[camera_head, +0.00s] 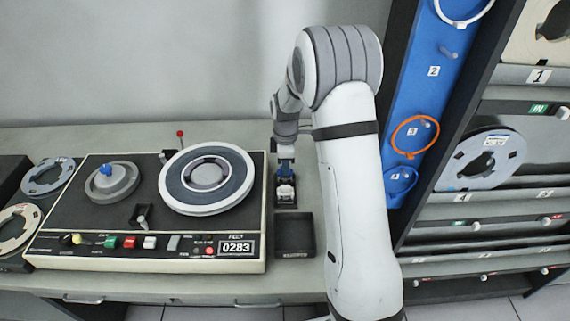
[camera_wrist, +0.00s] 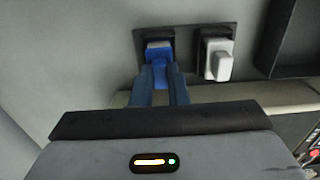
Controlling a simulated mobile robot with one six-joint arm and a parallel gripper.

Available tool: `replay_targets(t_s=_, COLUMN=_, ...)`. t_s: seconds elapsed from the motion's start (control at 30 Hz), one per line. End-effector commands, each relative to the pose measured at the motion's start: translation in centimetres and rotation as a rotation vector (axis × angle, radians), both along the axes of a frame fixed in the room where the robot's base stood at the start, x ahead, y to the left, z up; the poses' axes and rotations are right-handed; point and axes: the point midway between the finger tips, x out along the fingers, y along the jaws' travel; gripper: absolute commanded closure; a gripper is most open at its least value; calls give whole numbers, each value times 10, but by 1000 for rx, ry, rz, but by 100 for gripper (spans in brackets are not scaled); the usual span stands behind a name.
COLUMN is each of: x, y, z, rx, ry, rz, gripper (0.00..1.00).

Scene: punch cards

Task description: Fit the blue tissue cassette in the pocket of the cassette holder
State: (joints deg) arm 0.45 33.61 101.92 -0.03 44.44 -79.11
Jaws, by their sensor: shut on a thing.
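The blue tissue cassette (camera_wrist: 158,54) is between the blue fingertips of my gripper (camera_wrist: 162,76) in the wrist view. My gripper is shut on it. The cassette is at the left pocket of the black cassette holder (camera_wrist: 206,32), overlapping the dark opening; how deep it sits I cannot tell. A white piece (camera_wrist: 218,60) with a raised grip sits in the right pocket. In the head view my gripper (camera_head: 286,170) points down over the holder (camera_head: 277,202), just right of the tape machine, and the white piece (camera_head: 286,192) shows in front of it. The gripper mostly hides the blue cassette there.
A tape machine (camera_head: 100,253) with reels and a red-tipped lever (camera_head: 180,134) stands left of the holder. A shallow black tray (camera_head: 295,235) lies in front of it. A blue panel with hooks (camera_head: 420,90) and a reel rack stand on the right.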

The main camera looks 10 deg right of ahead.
Motion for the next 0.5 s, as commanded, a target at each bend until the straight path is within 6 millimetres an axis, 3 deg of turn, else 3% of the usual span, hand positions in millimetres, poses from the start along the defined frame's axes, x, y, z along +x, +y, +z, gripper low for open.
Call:
replay_targets(t_s=0.27, x=0, y=0, z=-8, rx=0, ry=0, rz=0, gripper=100)
replay_targets(t_s=0.3, x=0, y=0, z=-7, rx=0, ry=0, rz=0, gripper=84)
replay_targets(t_s=0.5, x=0, y=0, z=-7, rx=0, ry=0, rz=0, gripper=68)
